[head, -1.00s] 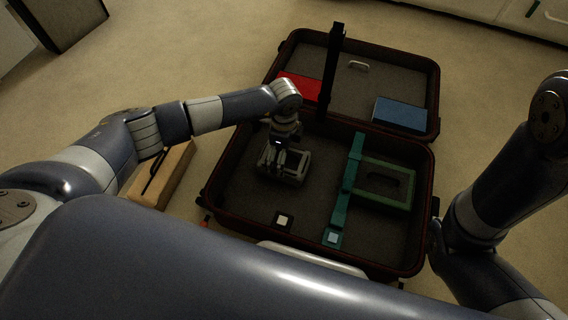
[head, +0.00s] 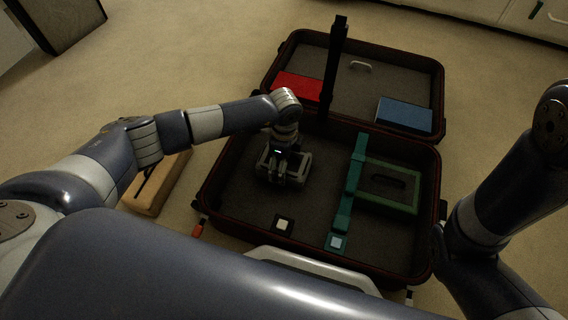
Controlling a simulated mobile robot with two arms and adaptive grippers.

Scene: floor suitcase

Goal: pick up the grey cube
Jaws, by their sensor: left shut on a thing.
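My left gripper (head: 284,170) is down inside the near half of the open suitcase (head: 318,262), left of its middle. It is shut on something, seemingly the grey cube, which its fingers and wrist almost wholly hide. I cannot tell whether the cube touches the suitcase floor. No other grey cube shows in the suitcase. My right arm comes in at the right edge, but its gripper is out of view.
A teal bar (head: 351,185) and a green framed block (head: 415,207) lie right of my gripper. A white-topped tile (head: 284,224) and a light blue tile (head: 336,242) lie nearer. The lid holds a red block (head: 298,87) and a blue block (head: 404,114). A tan box (head: 150,192) stands outside left.

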